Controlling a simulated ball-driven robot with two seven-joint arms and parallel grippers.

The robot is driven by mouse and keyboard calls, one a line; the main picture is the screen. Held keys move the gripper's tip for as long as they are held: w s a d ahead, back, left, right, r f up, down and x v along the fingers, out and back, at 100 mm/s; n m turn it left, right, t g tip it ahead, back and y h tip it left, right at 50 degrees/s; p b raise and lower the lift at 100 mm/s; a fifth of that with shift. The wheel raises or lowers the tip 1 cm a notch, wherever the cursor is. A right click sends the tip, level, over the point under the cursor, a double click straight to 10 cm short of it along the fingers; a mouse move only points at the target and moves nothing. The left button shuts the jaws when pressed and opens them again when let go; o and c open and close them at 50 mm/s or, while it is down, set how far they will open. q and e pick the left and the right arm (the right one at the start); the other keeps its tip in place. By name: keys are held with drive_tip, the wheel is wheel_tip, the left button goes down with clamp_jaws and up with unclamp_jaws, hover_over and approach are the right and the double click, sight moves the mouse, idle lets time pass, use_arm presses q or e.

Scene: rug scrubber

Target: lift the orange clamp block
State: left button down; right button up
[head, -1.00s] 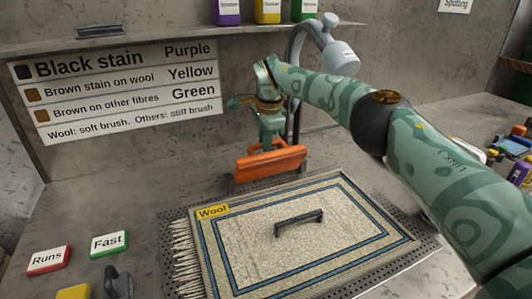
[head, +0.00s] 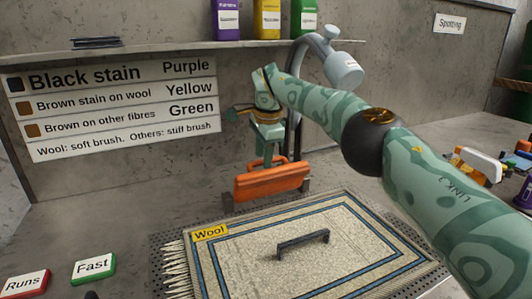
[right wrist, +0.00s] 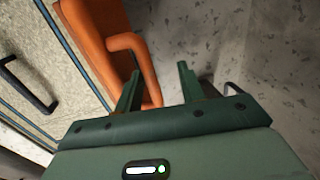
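The orange clamp block (head: 271,183) stands at the back edge of the rug, between dark supports, with an orange loop handle on top. My right gripper (head: 267,160) points down at the handle from above. In the right wrist view the fingers of my right gripper (right wrist: 159,70) are apart. The handle bar of the orange clamp block (right wrist: 127,43) shows between them; I cannot tell whether either finger touches it. My left gripper is not in view.
The rug (head: 240,260), tagged "Wool", lies on a perforated plate with a dark handle-shaped bar (head: 303,243) on it. A grey lamp-like head (head: 343,68) stands behind my arm. Bottles line the shelf above. "Runs" (head: 25,283) and "Fast" (head: 94,268) buttons sit at left.

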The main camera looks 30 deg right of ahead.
drive_tip(key=shift+w+f, duration=0.3)
drive_tip(key=shift+w, duration=0.15)
drive_tip(key=shift+o, duration=0.4)
drive_tip(key=shift+w+f, duration=0.15)
drive_tip(key=shift+c, duration=0.4)
